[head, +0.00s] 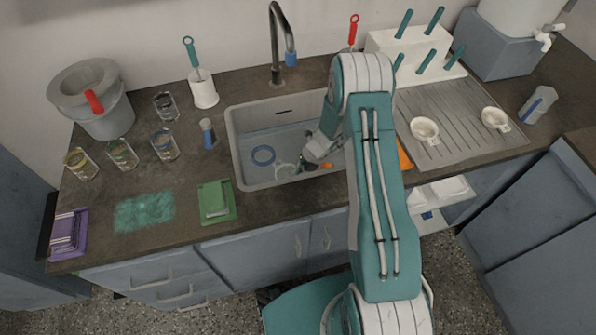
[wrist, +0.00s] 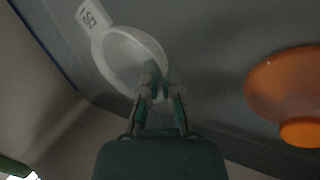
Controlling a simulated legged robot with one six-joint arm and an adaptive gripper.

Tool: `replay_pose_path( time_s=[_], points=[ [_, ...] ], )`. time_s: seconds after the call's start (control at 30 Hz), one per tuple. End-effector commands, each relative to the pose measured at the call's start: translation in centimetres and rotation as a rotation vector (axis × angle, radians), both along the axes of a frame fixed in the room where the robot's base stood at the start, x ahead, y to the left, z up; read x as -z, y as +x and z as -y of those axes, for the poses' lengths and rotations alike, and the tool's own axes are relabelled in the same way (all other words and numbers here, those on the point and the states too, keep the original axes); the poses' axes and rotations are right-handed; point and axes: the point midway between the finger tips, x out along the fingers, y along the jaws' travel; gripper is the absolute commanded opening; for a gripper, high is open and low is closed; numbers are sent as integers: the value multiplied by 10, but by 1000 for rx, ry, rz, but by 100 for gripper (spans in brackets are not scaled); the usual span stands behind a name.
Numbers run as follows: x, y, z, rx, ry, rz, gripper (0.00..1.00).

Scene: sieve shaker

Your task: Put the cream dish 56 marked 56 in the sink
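The cream dish 56 (wrist: 128,52) is a round shallow bowl with a flat tab that carries the mark, at the upper left of the wrist view. Whether the dish touches the sink floor is unclear. My arm hides the sink's right side.
An orange item (wrist: 290,90) lies right of my gripper in the sink. The faucet (head: 275,45) stands behind. Two other cream dishes (head: 424,128) (head: 494,118) sit on the drainboard (head: 455,105).

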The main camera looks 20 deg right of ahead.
Motion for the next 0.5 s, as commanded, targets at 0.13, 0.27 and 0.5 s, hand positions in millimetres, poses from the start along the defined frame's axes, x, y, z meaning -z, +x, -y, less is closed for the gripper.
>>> replay_pose_path(
  time_s=[0.13,0.27,0.5],
  points=[
    [1,0,0,0,0,0,43],
    [0,0,0,0,0,0,43],
    [-1,0,0,0,0,0,43]
  ],
)
